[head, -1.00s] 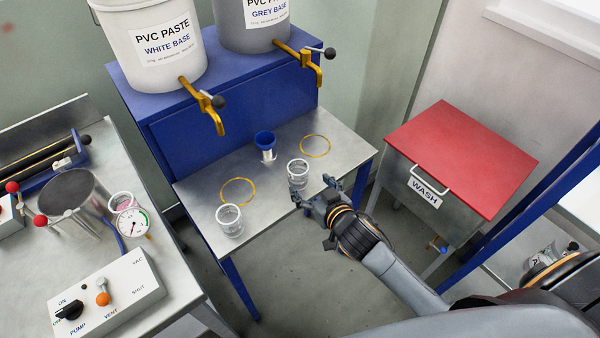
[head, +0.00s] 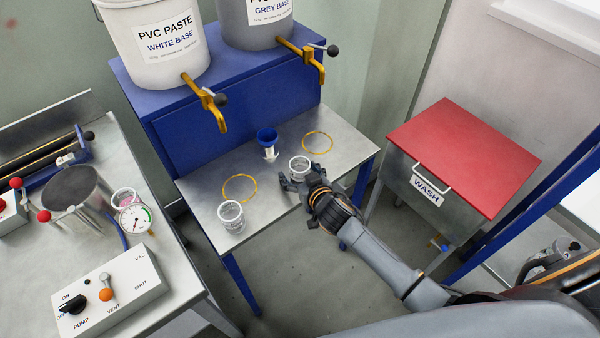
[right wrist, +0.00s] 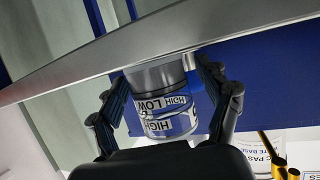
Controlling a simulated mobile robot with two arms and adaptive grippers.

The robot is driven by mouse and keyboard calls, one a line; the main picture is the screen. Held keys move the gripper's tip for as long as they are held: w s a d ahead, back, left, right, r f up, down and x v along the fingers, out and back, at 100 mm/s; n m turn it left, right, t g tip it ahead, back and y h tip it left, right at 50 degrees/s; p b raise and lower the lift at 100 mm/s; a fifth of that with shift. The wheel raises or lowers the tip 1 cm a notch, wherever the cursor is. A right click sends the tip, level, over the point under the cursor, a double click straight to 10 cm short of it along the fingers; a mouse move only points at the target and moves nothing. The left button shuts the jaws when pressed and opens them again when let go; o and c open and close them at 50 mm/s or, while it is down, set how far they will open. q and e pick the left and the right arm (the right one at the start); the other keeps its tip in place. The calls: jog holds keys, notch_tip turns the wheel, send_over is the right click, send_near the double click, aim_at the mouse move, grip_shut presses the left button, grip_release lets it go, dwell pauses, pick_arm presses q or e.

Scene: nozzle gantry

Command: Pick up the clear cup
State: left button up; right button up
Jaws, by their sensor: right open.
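A clear cup (head: 299,164) stands on the front part of the steel table (head: 275,217). My right gripper (head: 301,178) is open, with its fingers on either side of this cup. In the right wrist view the same cup (right wrist: 160,108), printed with HIGH and LOW marks, sits between the two spread fingers (right wrist: 165,95). Whether either finger touches it, I cannot tell. A second clear cup (head: 231,217) stands at the table's front left corner. My left gripper is not in view.
Yellow taps (head: 213,108) (head: 314,66) hang from the paste buckets above. A pump bench (head: 185,290) is at left and a red-lidded wash bin (head: 465,155) at right.

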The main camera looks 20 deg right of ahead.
jog(key=c, duration=1.3)
jog(key=shift+r, duration=0.3)
notch_tip(320, 180, up, 2)
jog(key=shift+r, duration=0.1)
jog(key=s+a+r, duration=0.2)
jog(key=s+r, duration=0.1)
jog(key=s, duration=0.1)
jog(key=s+a+r+b, duration=0.1)
jog(key=s+a+r, duration=0.1)
jog(key=s+r, duration=0.2)
jog(key=s+a+r, duration=0.2)
jog(key=s+r, duration=0.1)
jog(key=s, duration=0.1)
jog(key=shift+s+a+r, duration=0.15)
jog(key=shift+s+a, duration=0.05)
jog(key=shift+a, duration=0.2)
